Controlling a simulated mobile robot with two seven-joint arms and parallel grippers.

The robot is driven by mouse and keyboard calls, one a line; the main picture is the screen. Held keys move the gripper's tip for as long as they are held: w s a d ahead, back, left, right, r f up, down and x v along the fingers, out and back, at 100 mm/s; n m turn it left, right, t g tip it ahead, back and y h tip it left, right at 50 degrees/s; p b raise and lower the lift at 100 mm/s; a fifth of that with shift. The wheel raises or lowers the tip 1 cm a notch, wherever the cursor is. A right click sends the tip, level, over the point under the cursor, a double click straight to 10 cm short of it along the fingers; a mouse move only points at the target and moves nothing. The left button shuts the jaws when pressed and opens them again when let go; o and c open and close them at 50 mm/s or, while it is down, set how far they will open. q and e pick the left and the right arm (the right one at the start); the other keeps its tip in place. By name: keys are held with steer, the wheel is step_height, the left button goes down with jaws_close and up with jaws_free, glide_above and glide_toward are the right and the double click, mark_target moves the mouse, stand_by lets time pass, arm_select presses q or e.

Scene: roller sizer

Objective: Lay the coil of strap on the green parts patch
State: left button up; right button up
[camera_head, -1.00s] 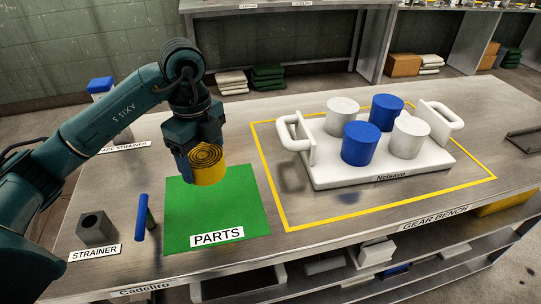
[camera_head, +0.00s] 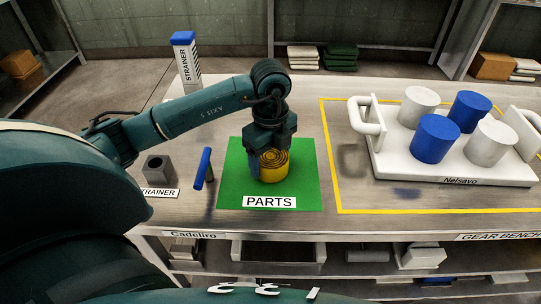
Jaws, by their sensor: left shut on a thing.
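The coil of strap (camera_head: 273,167) is yellow with dark rings on its face. My left gripper (camera_head: 268,150) is shut on it from above and behind. The coil is over the middle of the green parts patch (camera_head: 235,185); I cannot tell whether it touches the patch. The patch lies flat on the metal bench and carries a white PARTS label (camera_head: 269,202) at its front edge. The gripper's fingertips are partly hidden by the coil. My right gripper is not in view.
A blue-handled tool (camera_head: 204,166) and a grey block (camera_head: 158,168) stand left of the patch.

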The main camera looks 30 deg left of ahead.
mark_target(271, 156)
arm_select(q)
steer(key=shift+f, duration=0.2)
steer(key=o, duration=1)
steer(key=shift+r, duration=0.1)
step_height(271, 156, up, 12)
steer(key=p, duration=0.1)
steer(key=shift+r, duration=0.15)
steer(key=shift+d, duration=0.1)
